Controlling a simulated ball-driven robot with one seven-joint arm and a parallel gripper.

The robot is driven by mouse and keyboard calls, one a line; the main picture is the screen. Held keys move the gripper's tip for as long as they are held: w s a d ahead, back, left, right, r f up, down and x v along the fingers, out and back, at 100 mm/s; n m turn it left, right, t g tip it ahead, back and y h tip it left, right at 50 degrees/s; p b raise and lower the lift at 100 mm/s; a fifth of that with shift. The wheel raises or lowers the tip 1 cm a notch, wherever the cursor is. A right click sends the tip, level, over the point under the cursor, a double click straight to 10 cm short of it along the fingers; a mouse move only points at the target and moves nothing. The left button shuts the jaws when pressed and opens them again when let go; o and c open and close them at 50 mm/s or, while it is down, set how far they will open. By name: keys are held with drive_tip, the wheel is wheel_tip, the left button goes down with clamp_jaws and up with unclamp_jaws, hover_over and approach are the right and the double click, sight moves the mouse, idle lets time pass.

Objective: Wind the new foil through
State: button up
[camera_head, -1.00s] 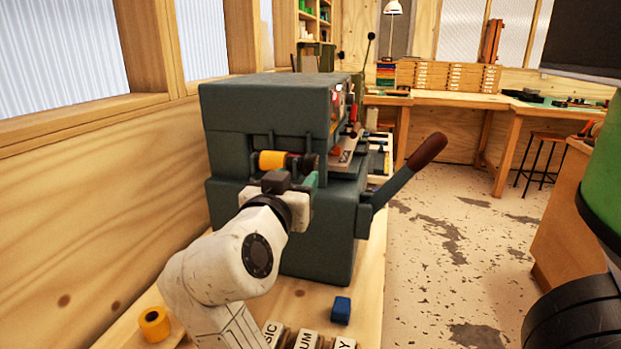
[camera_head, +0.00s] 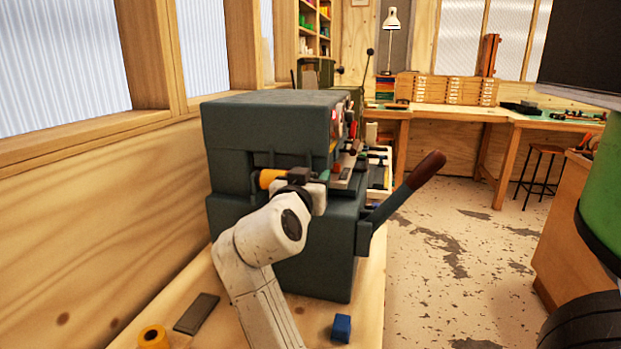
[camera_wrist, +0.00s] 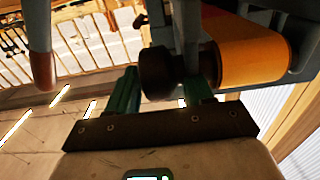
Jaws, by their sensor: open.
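The dark green machine (camera_head: 270,130) stands on the wooden bench by the wall. A yellow foil roll (camera_head: 268,179) sits across its front; my wrist hides part of it. In the wrist view the foil roll (camera_wrist: 255,50) is orange-yellow, with a dark round knob (camera_wrist: 160,75) at its left end. My gripper (camera_head: 320,179) is at the roll's right end. In the wrist view my gripper (camera_wrist: 163,88) is open, its two green fingers apart with the knob between or just beyond them. Contact cannot be told. A second yellow roll (camera_head: 152,337) stands on the bench at lower left.
A blue block (camera_head: 341,328) and a dark flat plate (camera_head: 197,313) lie on the bench. A wooden wall is close at left; open floor (camera_head: 450,250) is at right.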

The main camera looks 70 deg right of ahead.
drive_tip(key=shift+c, duration=0.3)
clamp_jaws()
drive_tip(key=shift+r, duration=0.1)
drive_tip(key=shift+p, duration=0.4)
drive_tip(key=shift+r+y+p, duration=0.25)
drive_tip(key=shift+y+p, duration=0.35)
drive_tip(key=shift+p, duration=0.4)
drive_tip(key=y+p, duration=0.2)
drive_tip(key=p, duration=0.2)
drive_tip(key=shift+d+r, duration=0.1)
drive_tip(key=shift+d, duration=0.05)
drive_tip(key=y+p, duration=0.2)
drive_tip(key=p, duration=0.2)
drive_tip(key=shift+d+y+p, duration=0.15)
drive_tip(key=shift+y+p, duration=0.25)
drive_tip(key=shift+f+y+p, duration=0.45)
drive_tip(key=shift+y+p, duration=0.25)
drive_tip(key=shift+p, duration=0.35)
drive_tip(key=shift+f, duration=0.1)
